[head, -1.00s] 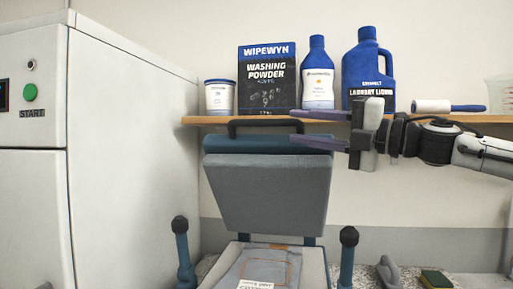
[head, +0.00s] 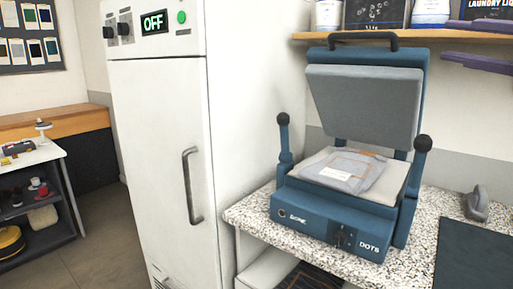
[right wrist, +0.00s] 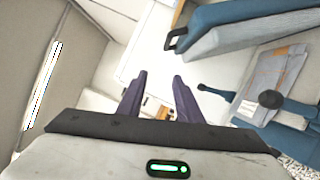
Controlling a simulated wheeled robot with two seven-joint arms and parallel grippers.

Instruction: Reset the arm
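My right gripper (head: 478,44) shows at the upper right edge of the head view, in front of the shelf. Its two purple fingers are apart with nothing between them. In the right wrist view the same gripper (right wrist: 158,82) is open and empty, clear of the press. My left gripper is in neither view. The blue and grey press (head: 335,215) stands on the speckled counter with its lid (head: 365,100) raised. A folded grey garment (head: 343,172) lies on its lower pad.
A tall white cabinet (head: 160,140) with an "OFF" display stands left of the press. A wooden shelf (head: 310,36) holds bottles and boxes above. A grey hooked object (head: 477,203) and a dark mat (head: 478,262) are on the counter at right. Floor at left is open.

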